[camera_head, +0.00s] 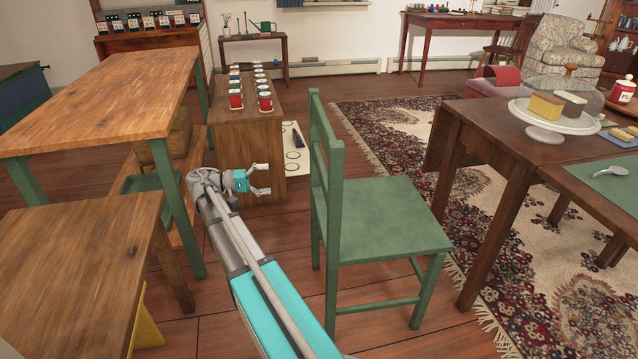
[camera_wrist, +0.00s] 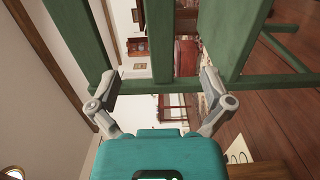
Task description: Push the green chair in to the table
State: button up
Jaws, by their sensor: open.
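The green chair (camera_head: 385,222) stands upright on the wood floor, its back at the left and its seat facing right. The dark brown table (camera_head: 485,122) is to its right, and floor shows between the seat's front edge and the table leg. My gripper (camera_head: 264,179) is open and empty, left of the chair's back and apart from it in the head view. In the wrist view, my gripper (camera_wrist: 158,84) has its fingers spread, with green bars of the chair (camera_wrist: 160,45) beyond them. Whether any finger touches the chair I cannot tell.
A small brown cabinet (camera_head: 250,135) with several red and dark jars stands behind my gripper. A wood-topped table with green legs (camera_head: 110,95) and a lower wooden table (camera_head: 75,265) are at the left. A patterned rug (camera_head: 410,130) lies under the brown table.

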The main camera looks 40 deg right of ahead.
aim_at(320, 175)
jog(key=shift+w, duration=0.15)
jog(key=shift+d, duration=0.15)
jog(key=x, duration=1.6)
jog(key=shift+s+r, duration=0.1)
jog(key=shift+s, duration=0.1)
jog(key=c, duration=1.3)
